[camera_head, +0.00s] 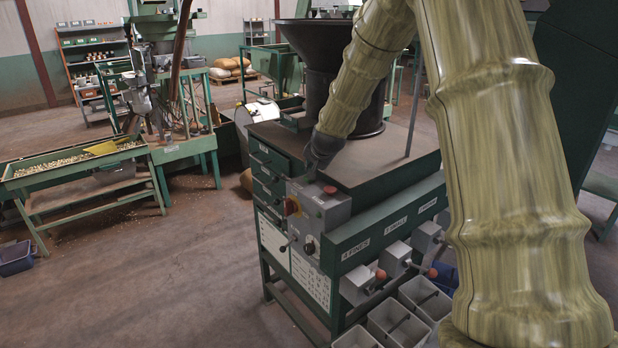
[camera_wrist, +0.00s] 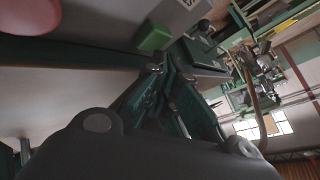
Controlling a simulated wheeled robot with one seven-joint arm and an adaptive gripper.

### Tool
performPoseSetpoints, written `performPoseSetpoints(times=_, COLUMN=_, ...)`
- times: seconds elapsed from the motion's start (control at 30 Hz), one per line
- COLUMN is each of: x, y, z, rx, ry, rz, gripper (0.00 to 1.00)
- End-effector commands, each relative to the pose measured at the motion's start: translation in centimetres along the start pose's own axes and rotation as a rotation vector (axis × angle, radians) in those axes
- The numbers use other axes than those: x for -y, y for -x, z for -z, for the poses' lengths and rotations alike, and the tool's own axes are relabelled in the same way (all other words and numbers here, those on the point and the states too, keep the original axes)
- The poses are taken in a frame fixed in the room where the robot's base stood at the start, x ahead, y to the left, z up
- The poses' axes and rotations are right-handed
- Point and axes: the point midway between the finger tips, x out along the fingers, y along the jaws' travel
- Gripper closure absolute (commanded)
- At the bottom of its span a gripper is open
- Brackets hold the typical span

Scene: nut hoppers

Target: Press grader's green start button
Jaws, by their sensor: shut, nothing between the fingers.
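The grader (camera_head: 345,165) is a green machine with a brown top and a dark hopper (camera_head: 335,75). A grey control box (camera_head: 325,212) sits at its near corner, with a red button (camera_head: 330,190) on top and a red and yellow switch (camera_head: 291,206) on its side. The green start button (camera_wrist: 153,36) shows in the wrist view as a raised green block on the grey box, just beyond the fingertips. I cannot make it out in the head view. My gripper (camera_head: 309,177) is shut and empty, pointing down beside the box; it also shows in the wrist view (camera_wrist: 168,78). I cannot tell whether it touches anything.
Outlet levers with red knobs (camera_head: 380,274) and grey bins (camera_head: 395,322) line the grader's front. A green trough table of nuts (camera_head: 75,163) stands at left, with a blue crate (camera_head: 15,258) on the floor. The floor between is clear.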

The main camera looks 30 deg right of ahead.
Motion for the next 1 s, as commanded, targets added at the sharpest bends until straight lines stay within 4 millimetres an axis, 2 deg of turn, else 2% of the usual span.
performPoseSetpoints(times=1.0, x=-0.41, y=-0.57, z=-0.52, rx=0.0, ry=0.0, rz=0.0, gripper=1.0)
